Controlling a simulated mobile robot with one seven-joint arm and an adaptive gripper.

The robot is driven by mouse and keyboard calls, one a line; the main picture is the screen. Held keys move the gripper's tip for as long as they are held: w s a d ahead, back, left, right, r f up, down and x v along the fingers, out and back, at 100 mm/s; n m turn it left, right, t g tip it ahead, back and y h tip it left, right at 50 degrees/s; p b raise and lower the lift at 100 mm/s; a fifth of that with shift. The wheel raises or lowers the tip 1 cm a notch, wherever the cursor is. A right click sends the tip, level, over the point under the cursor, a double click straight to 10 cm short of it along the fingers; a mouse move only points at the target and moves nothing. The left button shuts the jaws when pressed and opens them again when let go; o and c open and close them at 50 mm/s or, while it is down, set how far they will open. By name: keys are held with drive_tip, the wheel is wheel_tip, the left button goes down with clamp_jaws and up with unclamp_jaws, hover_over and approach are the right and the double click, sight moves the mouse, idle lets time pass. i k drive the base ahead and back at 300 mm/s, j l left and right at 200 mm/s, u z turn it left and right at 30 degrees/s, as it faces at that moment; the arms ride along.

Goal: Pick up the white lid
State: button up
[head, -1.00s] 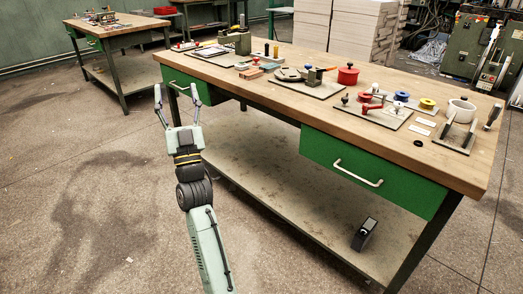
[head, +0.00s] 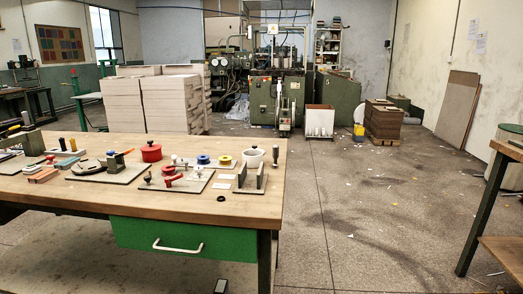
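A small white pot-like object (head: 253,158) stands on the workbench (head: 140,212) near its right end. It may carry the white lid, but it is too small to tell lid from body. A small white knobbed piece (head: 179,161) sits on a board to its left; I cannot tell what it is. A red lidded pot (head: 151,151) stands further left. My gripper is out of view.
An upright grey holder (head: 251,178) stands just in front of the white pot. Boards with red, blue and yellow pieces lie left. Stacks of grey board (head: 172,103) and a green machine (head: 275,95) stand behind. Open floor (head: 365,200) lies right of the bench.

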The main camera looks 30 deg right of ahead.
sight(254, 146)
drive_tip(key=i+l, duration=0.1)
drive_tip(key=l, duration=0.4)
drive_tip(key=i+l, duration=0.1)
drive_tip(key=l, duration=0.4)
drive_tip(key=i+l, duration=0.1)
drive_tip(key=l, duration=0.35)
drive_tip(key=i+l, duration=0.1)
drive_tip(key=l, duration=0.4)
drive_tip(key=i+l, duration=0.1)
drive_tip(key=l, duration=0.9)
drive_tip(key=i+j, duration=0.15)
drive_tip(key=i, duration=0.35)
drive_tip(key=i+j, duration=0.15)
drive_tip(key=i, duration=0.4)
drive_tip(key=u, duration=0.05)
